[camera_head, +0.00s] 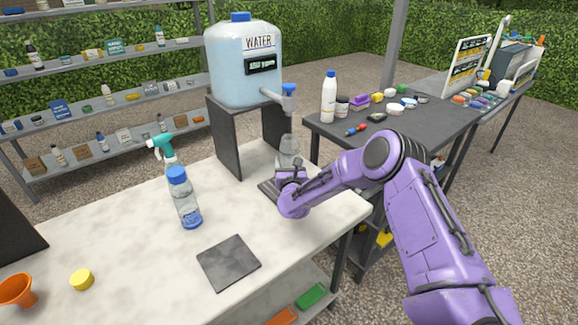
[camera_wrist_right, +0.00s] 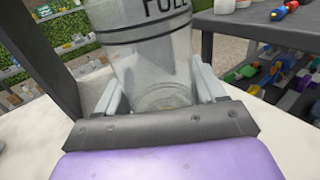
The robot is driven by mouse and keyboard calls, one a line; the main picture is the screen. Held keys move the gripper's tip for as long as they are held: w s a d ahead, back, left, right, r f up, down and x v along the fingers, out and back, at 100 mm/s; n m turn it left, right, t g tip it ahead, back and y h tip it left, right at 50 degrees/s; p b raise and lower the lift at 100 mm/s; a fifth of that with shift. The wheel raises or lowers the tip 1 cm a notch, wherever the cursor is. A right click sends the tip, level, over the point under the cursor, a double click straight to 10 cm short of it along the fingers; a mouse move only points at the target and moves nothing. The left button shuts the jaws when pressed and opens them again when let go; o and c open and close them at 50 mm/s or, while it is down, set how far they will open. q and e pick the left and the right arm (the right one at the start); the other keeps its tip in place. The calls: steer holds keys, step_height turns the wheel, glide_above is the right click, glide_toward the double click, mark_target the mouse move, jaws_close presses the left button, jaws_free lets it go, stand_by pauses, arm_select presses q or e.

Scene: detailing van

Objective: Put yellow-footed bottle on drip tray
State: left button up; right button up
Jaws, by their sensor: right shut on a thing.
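My right gripper (camera_head: 291,172) is shut on a clear bottle (camera_head: 289,146) beneath the tap of the water tank. In the right wrist view the bottle (camera_wrist_right: 155,65) stands between the two fingers, with a dark line and the word "FULL" on its side. My left gripper is not in view.
The water tank (camera_head: 243,62) stands on a dark stand. A blue-capped bottle (camera_head: 186,205), a spray bottle with a teal head (camera_head: 161,147), a grey square mat (camera_head: 229,263), a yellow cap (camera_head: 82,279) and an orange funnel (camera_head: 17,291) are on the white table. A dark side table (camera_head: 440,125) holds several items.

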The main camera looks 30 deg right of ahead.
steer(key=shift+w+f, duration=0.1)
steer(key=shift+f, duration=0.7)
steer(key=o, duration=1.3)
steer(key=shift+a, duration=0.1)
steer(key=shift+r, duration=0.3)
steer(key=b+v, duration=0.2)
steer(key=v, duration=1)
steer(key=shift+f, duration=0.1)
